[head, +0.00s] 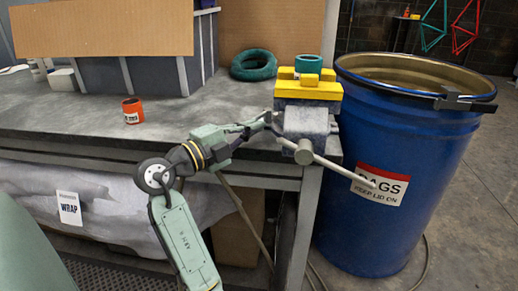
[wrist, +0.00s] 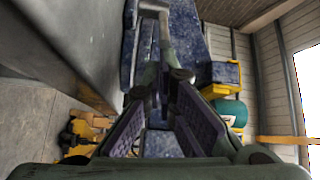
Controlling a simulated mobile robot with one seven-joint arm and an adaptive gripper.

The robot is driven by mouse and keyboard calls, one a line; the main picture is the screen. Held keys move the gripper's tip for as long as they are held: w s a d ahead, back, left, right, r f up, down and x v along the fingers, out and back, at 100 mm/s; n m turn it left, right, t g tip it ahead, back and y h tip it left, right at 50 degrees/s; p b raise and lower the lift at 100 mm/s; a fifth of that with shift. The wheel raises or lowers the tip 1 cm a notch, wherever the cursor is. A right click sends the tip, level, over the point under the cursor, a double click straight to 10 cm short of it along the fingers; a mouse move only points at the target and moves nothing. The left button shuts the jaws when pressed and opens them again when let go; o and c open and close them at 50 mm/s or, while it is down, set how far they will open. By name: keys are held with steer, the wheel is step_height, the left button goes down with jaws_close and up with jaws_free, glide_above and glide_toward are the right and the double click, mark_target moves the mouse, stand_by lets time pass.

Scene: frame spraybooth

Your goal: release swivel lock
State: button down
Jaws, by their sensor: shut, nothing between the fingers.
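A grey-blue vise (head: 306,122) with yellow jaw covers (head: 290,83) stands at the bench's right corner. Its long bar handle (head: 345,172) slants down to the right. My gripper (head: 263,119) is at the vise's left side, its fingers shut with nothing held. In the wrist view, my gripper (wrist: 163,82) points at the vise's blue body (wrist: 187,25). A pale lever-like piece (wrist: 165,38) with a wider end lies just beyond the fingertips. I cannot tell if it is the swivel lock, or if the fingers touch it. The fingers hide part of the vise.
A blue drum (head: 400,140) stands close to the right of the bench (head: 75,115). An orange tape roll (head: 132,111), a dark green coil (head: 253,65) and a grey crate (head: 150,77) are on the bench. A teal roll (head: 308,63) sits above the vise jaws. The bench's front middle is clear.

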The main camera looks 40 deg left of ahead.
steer(key=a+b, duration=0.2)
steer(key=b, duration=0.1)
steer(key=shift+s+a+f, duration=0.15)
steer(key=shift+s+f, duration=0.05)
steer(key=shift+f, duration=0.05)
steer(key=shift+w+a+r+b, duration=0.1)
steer(key=shift+a+r+b, duration=0.1)
steer(key=shift+a+b, duration=1.2)
steer(key=shift+a, duration=0.15)
